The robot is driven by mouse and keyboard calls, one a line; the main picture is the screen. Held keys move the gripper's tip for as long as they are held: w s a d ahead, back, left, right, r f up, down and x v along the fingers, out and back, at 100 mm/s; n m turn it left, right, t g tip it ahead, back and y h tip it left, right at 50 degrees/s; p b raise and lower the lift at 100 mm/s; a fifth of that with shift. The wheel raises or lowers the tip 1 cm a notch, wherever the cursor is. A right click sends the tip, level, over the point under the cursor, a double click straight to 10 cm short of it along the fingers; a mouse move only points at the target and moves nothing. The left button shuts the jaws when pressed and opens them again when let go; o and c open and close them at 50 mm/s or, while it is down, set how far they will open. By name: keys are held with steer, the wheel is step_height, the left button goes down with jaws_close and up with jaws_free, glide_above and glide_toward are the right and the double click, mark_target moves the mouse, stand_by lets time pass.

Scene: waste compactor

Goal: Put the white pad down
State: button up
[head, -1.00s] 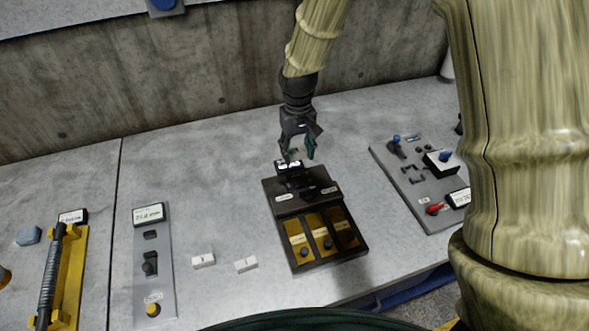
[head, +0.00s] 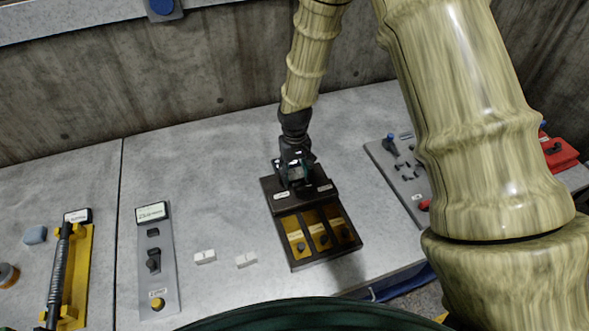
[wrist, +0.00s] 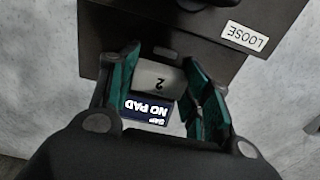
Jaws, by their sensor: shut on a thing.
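A white pad marked 2 (wrist: 158,78) is between the teal fingers of my gripper (wrist: 163,92) in the wrist view. My gripper is shut on it. In the head view my gripper (head: 297,172) is low over the back part of a dark box (head: 290,207), and the pad is hard to make out there. I cannot tell whether the pad touches the box. Two other white pads (head: 205,257) (head: 246,260) lie on the table left of the box.
The box has three yellow-floored compartments (head: 320,235) at its front and a LOOSE label (wrist: 245,36). A grey switch panel (head: 158,270) and yellow frame with black handle (head: 70,275) stand left. Another grey panel (head: 385,160) is right. Table behind the box is clear.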

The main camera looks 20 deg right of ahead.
steer(key=shift+s+r, duration=0.1)
steer(key=shift+f, duration=0.35)
steer(key=shift+f, duration=0.15)
steer(key=shift+s+f+b, duration=0.2)
steer(key=shift+s+b, duration=0.05)
steer(key=shift+b, duration=0.05)
steer(key=o, duration=1)
steer(key=shift+o, duration=0.4)
steer(key=shift+w+f, duration=0.15)
steer(key=shift+f, duration=0.1)
steer(key=shift+r, duration=0.1)
